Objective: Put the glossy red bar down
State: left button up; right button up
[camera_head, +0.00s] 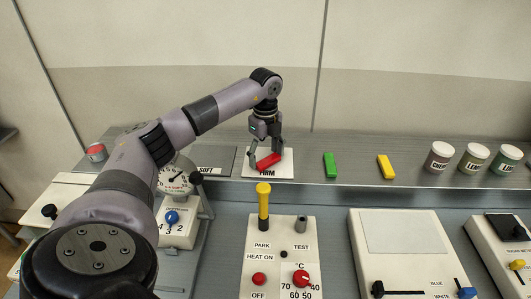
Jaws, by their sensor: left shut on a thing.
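The glossy red bar (269,160) is between the fingers of my left gripper (266,155), which is shut on it. The bar lies tilted in the picture, over a white pad (287,160) on the raised back shelf. Lettering on the pad's front is partly covered, and I cannot tell whether the bar touches the pad. My right gripper is not in view.
A grey pad marked SOFT (222,158) lies left of the white pad. A green bar (330,165) and a yellow bar (386,167) lie to the right, then labelled jars (439,158). A yellow-topped post (263,205) rises from the control panel in front.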

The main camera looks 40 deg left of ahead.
aim_at(266, 158)
pick_arm(q)
jog(key=shift+f, duration=0.1)
jog(key=o, duration=1.1)
jog(key=shift+o, duration=0.2)
notch_tip(266, 158, up, 12)
jog(key=b, duration=0.2)
jog(key=shift+r, duration=0.2)
